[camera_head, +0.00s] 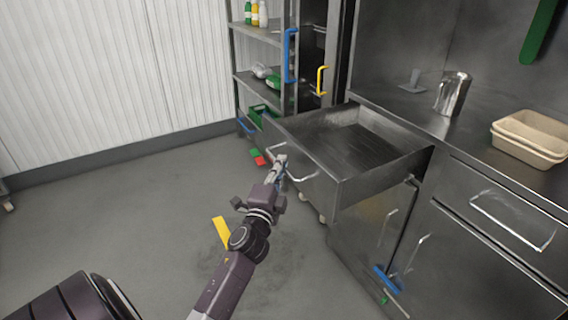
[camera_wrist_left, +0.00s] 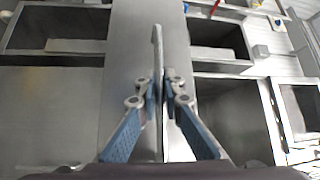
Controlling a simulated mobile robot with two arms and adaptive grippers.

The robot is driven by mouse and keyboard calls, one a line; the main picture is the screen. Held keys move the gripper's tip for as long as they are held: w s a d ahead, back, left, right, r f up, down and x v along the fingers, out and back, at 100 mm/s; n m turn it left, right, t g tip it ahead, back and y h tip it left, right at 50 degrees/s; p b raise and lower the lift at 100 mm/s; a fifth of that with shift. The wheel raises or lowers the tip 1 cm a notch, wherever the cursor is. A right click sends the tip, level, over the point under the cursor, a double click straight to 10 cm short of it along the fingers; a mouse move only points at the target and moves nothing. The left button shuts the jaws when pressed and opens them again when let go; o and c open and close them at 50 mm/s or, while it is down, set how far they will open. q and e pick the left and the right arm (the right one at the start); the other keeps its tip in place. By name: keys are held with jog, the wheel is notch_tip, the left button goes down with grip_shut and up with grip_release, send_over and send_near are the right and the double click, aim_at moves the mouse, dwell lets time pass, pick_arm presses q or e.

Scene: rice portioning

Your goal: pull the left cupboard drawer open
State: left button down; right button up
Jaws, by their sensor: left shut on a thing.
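The left cupboard drawer (camera_head: 310,166) is a steel drawer that stands well out from the cupboard, and its inside looks empty. Its front carries a thin bent bar handle (camera_head: 304,179). My left gripper (camera_head: 279,166) is at this handle, shut on it. In the left wrist view the two blue-padded fingers (camera_wrist_left: 163,88) close on the bar handle (camera_wrist_left: 157,45), which runs up between them. Part of the handle is hidden by the gripper. My right gripper is in neither view.
The steel worktop (camera_head: 395,104) holds a metal jug (camera_head: 452,94) and stacked beige trays (camera_head: 530,137). A closed drawer (camera_head: 505,210) is at the right. A shelf rack (camera_head: 262,78) with bottles stands behind.

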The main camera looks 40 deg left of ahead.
pick_arm(q)
jog(key=shift+d+f, duration=0.1)
jog(key=c, duration=2)
grip_release()
jog(key=shift+c, duration=0.2)
jog(key=v, duration=1.2)
